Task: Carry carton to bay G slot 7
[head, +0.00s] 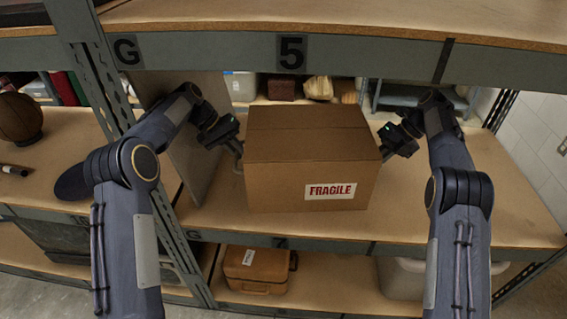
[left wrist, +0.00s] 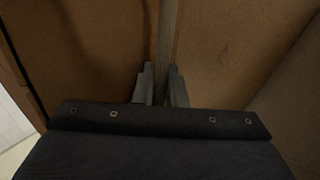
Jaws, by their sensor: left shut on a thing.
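A closed brown carton (head: 290,175) with a white and red FRAGILE label (head: 330,191) is in the middle of the head view, over the shelf (head: 440,215) whose front edge is marked G and 7. It looks level; I cannot tell whether its base touches the board. My left gripper (head: 238,149) is at its left side, shut on the carton. In the left wrist view the fingers (left wrist: 161,88) meet at a narrow upright strip between brown surfaces. My right gripper (head: 384,152) is at the carton's right side; its fingertips are mostly hidden.
An upper shelf edge marked G and 5 (head: 292,52) crosses above the carton. An upright post and a panel (head: 187,145) stand at the left. An orange-brown case (head: 256,270) and a grey bin (head: 400,279) are on the shelf below. Bare board shows right of the carton.

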